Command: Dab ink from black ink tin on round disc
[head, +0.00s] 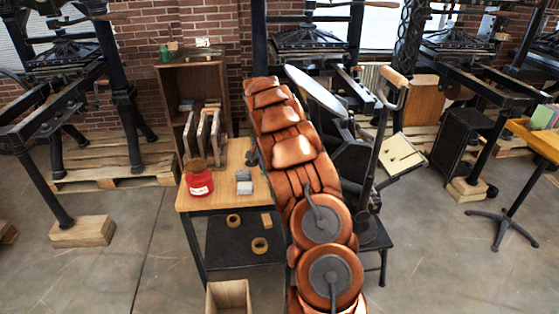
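A red tin (199,180) with a pale label and a dark brownish top stands on the left part of the small wooden table. I cannot tell whether it is the black ink tin; no tin plainly marked black shows. The round disc (315,90) is pale metal, tilted and seen nearly edge-on, on top of the dark hand press just right of my copper arm. My arm runs up the middle of the view and hides part of the table and press. My gripper cannot be made out, nor any tool in it.
The wooden table (224,202) holds small grey blocks (244,181) and upright framed boards (203,137) by an open cabinet (192,75). Tape rolls (260,246) lie on its lower shelf. The press's long lever (376,140) stands right of my arm.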

